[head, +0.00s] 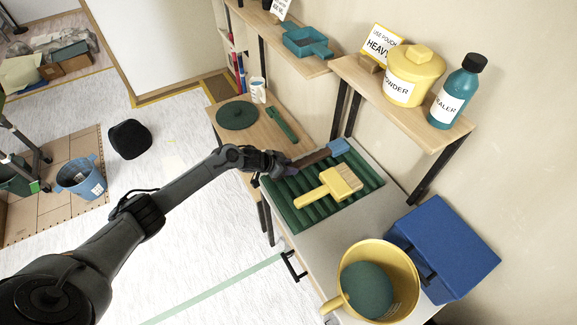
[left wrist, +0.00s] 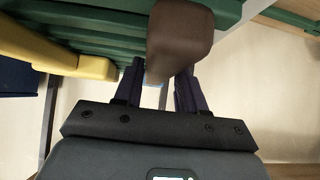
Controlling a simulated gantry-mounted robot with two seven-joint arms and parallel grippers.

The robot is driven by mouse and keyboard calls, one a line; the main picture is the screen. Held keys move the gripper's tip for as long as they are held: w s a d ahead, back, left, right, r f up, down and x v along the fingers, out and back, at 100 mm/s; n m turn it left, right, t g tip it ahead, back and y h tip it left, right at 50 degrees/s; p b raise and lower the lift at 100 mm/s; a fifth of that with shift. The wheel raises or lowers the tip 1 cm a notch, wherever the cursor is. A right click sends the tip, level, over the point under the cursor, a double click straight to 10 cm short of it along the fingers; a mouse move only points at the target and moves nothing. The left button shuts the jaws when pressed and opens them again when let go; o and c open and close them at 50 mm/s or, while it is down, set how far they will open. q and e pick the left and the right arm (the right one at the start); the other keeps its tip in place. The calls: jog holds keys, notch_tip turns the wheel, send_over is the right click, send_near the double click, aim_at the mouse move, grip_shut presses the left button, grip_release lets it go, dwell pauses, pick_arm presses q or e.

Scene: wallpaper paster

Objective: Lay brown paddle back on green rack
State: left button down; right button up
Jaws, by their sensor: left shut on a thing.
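The brown paddle (head: 312,158), with a brown handle and a pale blue head, is over the far edge of the green rack (head: 283,192). My left gripper (head: 284,163) is shut on its handle end. In the left wrist view the brown handle end (left wrist: 180,42) sits between the fingers of the left gripper (left wrist: 162,85), close to the green slats of the rack (left wrist: 110,22). I cannot tell whether the paddle touches the rack. A yellow paddle (head: 328,188) lies on the rack's slats, nearer the front. My right gripper is not in view.
A yellow bucket (head: 410,275) and a blue box (head: 447,245) stand right of the rack. A shelf (head: 350,70) above holds a yellow pot (head: 414,76) and a teal bottle (head: 457,93). A wooden table (head: 235,135) with a dark green disc (head: 237,115) is behind.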

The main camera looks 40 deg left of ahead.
pick_arm(q)
jog(key=c, duration=0.6)
grip_release()
jog(key=shift+o, duration=0.2)
jog(key=p+v, duration=0.2)
jog(key=v, duration=0.8)
jog(key=shift+s+r, duration=0.2)
jog(key=shift+r, duration=0.05)
jog(key=shift+a, duration=0.15)
